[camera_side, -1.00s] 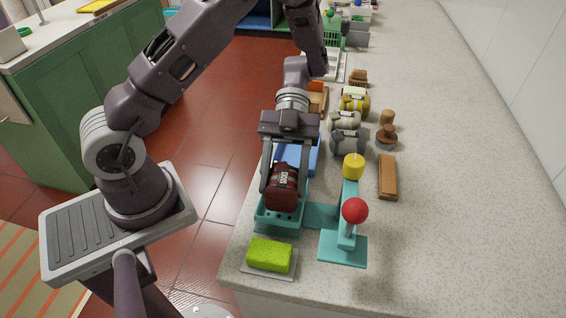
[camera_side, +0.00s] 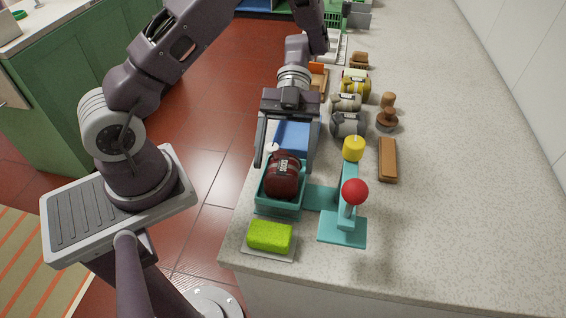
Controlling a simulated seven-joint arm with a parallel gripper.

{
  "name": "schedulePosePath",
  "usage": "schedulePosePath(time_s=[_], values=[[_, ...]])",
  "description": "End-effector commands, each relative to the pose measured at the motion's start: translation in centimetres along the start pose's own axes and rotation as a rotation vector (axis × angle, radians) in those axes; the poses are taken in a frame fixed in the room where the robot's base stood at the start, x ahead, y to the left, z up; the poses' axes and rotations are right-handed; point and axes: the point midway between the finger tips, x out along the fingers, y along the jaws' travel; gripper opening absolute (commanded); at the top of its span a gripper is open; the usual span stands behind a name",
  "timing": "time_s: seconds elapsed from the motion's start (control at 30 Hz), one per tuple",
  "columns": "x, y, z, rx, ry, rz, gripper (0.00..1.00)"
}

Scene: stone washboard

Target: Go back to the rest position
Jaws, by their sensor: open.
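My gripper (camera_side: 284,160) is open and points down over the front part of the counter, just behind a dark red cylindrical item with a white label (camera_side: 282,178). The red item sits in a teal tray (camera_side: 279,210) and no finger appears to close on it. A blue object (camera_side: 293,138) shows behind and partly between my fingers. The exact gap between my fingertips and the red item is hard to tell from this angle.
A teal stand with a red ball (camera_side: 355,192) and a yellow knob (camera_side: 353,148) is right of the tray. A green sponge (camera_side: 270,236) lies in front. A brown block (camera_side: 387,160), grey rolls (camera_side: 348,124) and a yellow roll (camera_side: 355,82) are behind. The counter's right side is clear.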

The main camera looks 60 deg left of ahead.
Motion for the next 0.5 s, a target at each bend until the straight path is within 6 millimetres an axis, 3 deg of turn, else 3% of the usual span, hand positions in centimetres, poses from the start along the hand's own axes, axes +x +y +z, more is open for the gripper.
schedulePosePath(time_s=[0.1,0.27,0.37,0.43,0.5], values=[[-2.6,0.0,0.1,0.001,-0.003,-0.003,0.74],[-4.8,0.0,0.0,0.007,-0.003,-0.005,0.74],[-6.1,-0.8,-0.7,0.144,-0.051,-0.061,0.74],[-6.6,-5.1,-1.5,0.19,-0.173,-0.245,0.74],[-8.8,-10.2,-3.2,0.231,-0.33,-0.5,0.74]])
